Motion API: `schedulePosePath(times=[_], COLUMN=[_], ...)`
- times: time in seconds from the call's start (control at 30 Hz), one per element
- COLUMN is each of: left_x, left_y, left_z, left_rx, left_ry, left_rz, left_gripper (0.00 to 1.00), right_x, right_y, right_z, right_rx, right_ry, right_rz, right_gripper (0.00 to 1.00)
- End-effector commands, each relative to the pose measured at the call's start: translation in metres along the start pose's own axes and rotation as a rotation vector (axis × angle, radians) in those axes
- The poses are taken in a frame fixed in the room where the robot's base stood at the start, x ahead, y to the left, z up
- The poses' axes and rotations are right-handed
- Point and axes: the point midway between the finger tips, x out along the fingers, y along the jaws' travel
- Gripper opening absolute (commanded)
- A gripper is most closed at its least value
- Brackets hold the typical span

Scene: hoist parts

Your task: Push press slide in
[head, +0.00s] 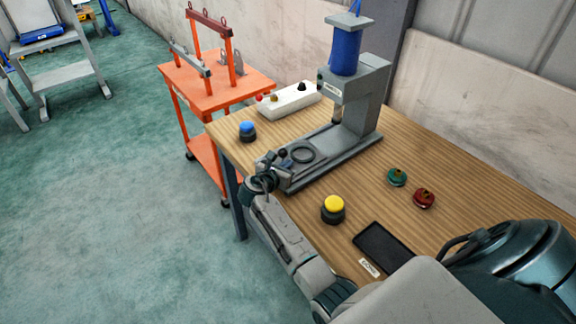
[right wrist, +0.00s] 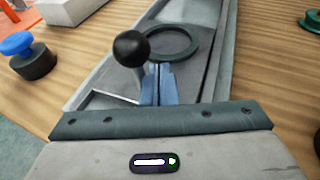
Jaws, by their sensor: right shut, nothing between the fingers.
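The grey press (head: 368,95) with a blue cylinder (head: 345,50) stands on the wooden table. Its slide (head: 318,160), a grey plate with a dark ring (head: 302,154), sits at the front end of the base rails, out from under the press head. In the right wrist view, the ring (right wrist: 172,45) lies beyond a black ball knob (right wrist: 131,48) on a metal stem. My right gripper (head: 282,163) is at the slide's front end. Its blue fingers (right wrist: 158,82) are closed and empty, just beside the knob stem; contact is unclear. My left gripper is out of view.
A blue button (head: 247,130) and yellow button (head: 333,208) flank the slide. A white control box (head: 290,99) stands behind. Green (head: 397,177) and red (head: 424,197) round parts and a dark tray (head: 383,246) lie right. An orange cart (head: 215,92) stands beyond the table.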

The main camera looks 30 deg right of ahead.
Motion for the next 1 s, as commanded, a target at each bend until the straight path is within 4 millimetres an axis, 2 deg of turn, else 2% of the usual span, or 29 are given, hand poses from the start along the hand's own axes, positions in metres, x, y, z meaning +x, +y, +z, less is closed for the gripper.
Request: schedulePosePath(times=[0.17,0.33,0.6,0.8,1.0], left_x=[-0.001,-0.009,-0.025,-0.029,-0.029], left_y=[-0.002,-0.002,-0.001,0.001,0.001], left_z=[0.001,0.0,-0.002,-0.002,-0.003], left_rx=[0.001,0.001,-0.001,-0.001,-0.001], left_ry=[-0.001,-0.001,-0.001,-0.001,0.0], left_rz=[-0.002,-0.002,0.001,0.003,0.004], left_gripper=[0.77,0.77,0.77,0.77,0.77], right_x=[0.002,0.018,0.076,0.118,0.144], right_y=[-0.001,-0.008,-0.034,-0.052,-0.063], right_z=[0.001,0.009,0.029,0.039,0.046], right_rx=[0.0,-0.002,-0.002,-0.002,0.0], right_ry=[-0.001,-0.003,-0.004,-0.003,-0.001], right_rz=[0.0,-0.002,-0.003,-0.003,-0.001], right_gripper=[0.0,0.0,0.0,0.0,0.0])
